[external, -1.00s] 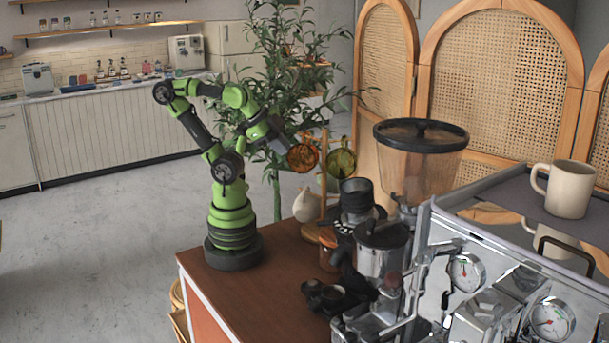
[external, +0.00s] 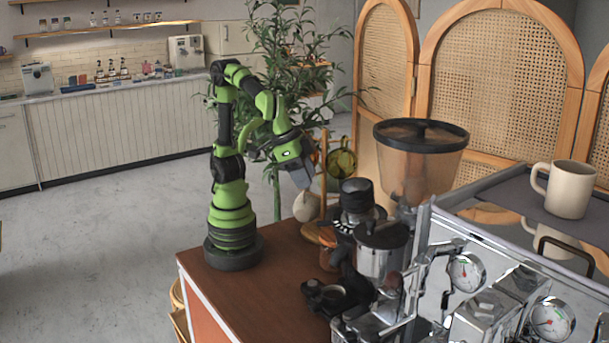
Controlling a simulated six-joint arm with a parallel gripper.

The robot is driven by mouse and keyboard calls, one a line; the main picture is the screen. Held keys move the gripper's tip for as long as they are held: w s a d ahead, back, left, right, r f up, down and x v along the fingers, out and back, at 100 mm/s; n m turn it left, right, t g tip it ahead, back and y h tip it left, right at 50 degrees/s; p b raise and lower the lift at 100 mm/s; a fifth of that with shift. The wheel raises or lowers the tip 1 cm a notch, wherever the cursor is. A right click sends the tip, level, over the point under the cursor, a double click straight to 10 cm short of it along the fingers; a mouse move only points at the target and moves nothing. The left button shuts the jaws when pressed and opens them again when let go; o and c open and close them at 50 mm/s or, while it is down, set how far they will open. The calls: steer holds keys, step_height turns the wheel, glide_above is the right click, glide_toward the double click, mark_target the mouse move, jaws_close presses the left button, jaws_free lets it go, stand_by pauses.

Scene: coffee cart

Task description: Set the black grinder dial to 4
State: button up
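A black dial (external: 357,196) stands upright on a small grinder at the back right of the brown counter. Pale marks (external: 345,227) show on a ring below it, but they are too small to read. My gripper (external: 302,180) points down and to the right, left of the dial and a little above its height in the picture, apart from it. The fingers are dark and blurred, so I cannot tell whether they are open or shut.
A wooden mug stand (external: 323,165) with an olive glass mug (external: 343,158) stands behind my gripper. A metal jug (external: 381,252), a portafilter (external: 325,297), a large hopper (external: 421,160) and the espresso machine (external: 490,305) crowd the right. The counter's (external: 270,300) front left is clear.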

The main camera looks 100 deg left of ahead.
steer(key=x, duration=0.3)
steer(key=d+x, duration=0.1)
steer(key=x, duration=0.3)
steer(key=d+x, duration=0.1)
steer(key=x, duration=0.2)
steer(key=shift+f, duration=0.35)
jaws_close()
